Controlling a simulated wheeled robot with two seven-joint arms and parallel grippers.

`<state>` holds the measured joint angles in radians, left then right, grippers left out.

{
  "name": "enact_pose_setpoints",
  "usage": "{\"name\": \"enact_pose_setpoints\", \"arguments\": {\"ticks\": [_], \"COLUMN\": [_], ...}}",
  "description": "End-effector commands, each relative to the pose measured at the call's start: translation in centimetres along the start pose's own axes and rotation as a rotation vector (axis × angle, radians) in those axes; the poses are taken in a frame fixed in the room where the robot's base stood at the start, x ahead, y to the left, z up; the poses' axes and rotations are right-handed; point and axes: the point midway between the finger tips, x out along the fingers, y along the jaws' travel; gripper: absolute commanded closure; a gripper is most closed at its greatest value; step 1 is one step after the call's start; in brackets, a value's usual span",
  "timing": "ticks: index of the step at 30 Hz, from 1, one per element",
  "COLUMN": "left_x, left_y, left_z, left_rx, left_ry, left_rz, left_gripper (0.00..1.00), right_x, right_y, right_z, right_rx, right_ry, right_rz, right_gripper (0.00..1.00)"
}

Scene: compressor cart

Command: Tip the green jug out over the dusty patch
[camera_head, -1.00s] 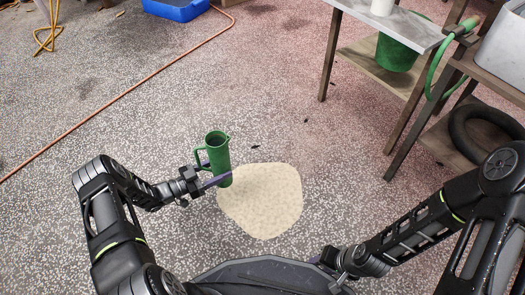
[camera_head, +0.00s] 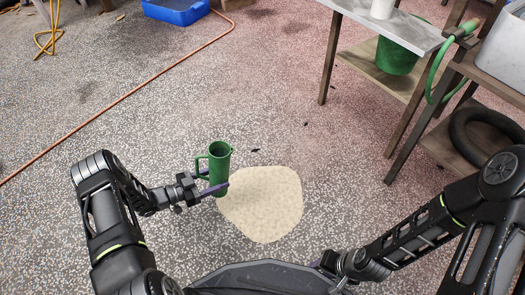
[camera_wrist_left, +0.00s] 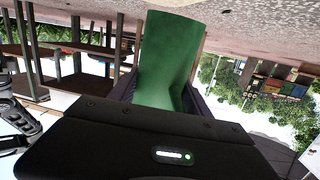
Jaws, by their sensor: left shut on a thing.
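The green jug (camera_head: 219,170) is upright in the head view, its open mouth up and its handle on the left side. My left gripper (camera_head: 214,189) is shut on the jug's body, and the jug also shows between the fingers in the left wrist view (camera_wrist_left: 170,60). The dusty patch (camera_head: 265,205) is a pale beige blotch on the speckled floor. In the head view the jug overlaps the patch's upper left edge. The jug's inside is too dark to show any contents. My right gripper (camera_head: 322,266) is low in the head view, and its fingers are mostly hidden.
A workbench (camera_head: 400,25) with a green bucket (camera_head: 396,55) on its lower shelf stands at the upper right. A black tyre-like ring (camera_head: 485,135) lies below a shelf at right. An orange hose (camera_head: 120,98) crosses the floor at left. A blue tray (camera_head: 176,10) is at the top.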

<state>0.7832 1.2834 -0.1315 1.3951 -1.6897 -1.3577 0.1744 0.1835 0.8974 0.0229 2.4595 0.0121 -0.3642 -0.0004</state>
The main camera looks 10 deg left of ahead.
Motion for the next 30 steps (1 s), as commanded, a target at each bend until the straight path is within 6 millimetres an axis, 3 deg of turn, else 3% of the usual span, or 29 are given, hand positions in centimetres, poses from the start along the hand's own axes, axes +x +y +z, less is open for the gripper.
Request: {"name": "enact_pose_setpoints", "arguments": {"ticks": [20, 30], "left_x": [-1.1, -1.3], "left_y": [-0.5, -0.6], "left_z": [-2.8, -4.1], "left_rx": [0.116, 0.148], "left_ry": [-0.272, -0.349], "left_rz": [-0.001, 0.000], "left_gripper": [1.00, 1.00], "right_x": [0.0, -1.9], "right_y": [0.0, -0.8], "right_z": [0.0, 0.2], "right_rx": [0.000, -0.002], "right_ry": [0.000, -0.002], "right_rz": [0.000, 0.004], "right_gripper": [0.64, 0.64]}}
